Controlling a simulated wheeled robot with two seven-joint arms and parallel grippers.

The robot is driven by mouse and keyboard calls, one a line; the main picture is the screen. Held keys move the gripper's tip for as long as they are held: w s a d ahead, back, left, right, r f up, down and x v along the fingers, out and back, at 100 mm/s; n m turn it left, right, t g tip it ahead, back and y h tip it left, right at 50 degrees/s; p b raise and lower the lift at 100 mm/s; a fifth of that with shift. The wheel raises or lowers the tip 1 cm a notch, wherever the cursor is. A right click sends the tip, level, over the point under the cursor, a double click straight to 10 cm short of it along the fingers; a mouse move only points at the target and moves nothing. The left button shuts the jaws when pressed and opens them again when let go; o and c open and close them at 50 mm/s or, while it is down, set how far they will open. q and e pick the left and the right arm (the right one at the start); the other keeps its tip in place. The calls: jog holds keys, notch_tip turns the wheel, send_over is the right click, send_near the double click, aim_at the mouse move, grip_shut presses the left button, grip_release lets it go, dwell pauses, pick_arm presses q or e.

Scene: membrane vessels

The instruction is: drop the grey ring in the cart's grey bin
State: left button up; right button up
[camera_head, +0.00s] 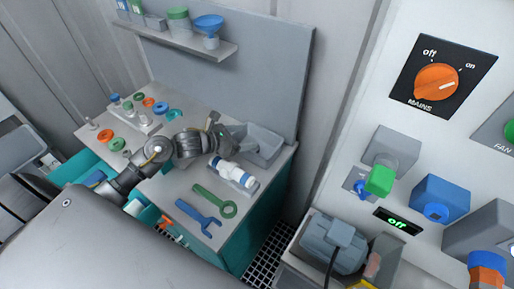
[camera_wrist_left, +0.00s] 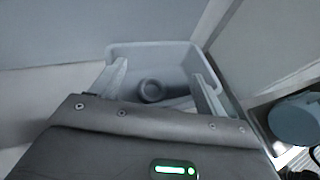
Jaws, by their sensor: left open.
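The grey bin (camera_head: 266,142) stands at the back right corner of the cart's top. My left gripper (camera_head: 228,134) is at the left side of the bin in the head view, with its fingers toward it. In the left wrist view my left gripper (camera_wrist_left: 160,72) is open, its two fingers spread wide over the bin (camera_wrist_left: 155,50). The grey ring (camera_wrist_left: 151,90) lies inside the bin, low down, seen between the fingers and touching neither. The ring is hidden in the head view. My right gripper is not in view.
A white bottle with blue bands (camera_head: 235,174) lies just in front of the bin. A green wrench (camera_head: 214,201) and a blue wrench (camera_head: 198,209) lie on the cart top (camera_head: 177,184). Coloured rings sit at the left. A shelf (camera_head: 185,38) hangs above the back.

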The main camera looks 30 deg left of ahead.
pick_arm(q)
jog(key=b+v, duration=0.2)
jog(key=v, duration=0.7)
jog(key=shift+f, duration=0.1)
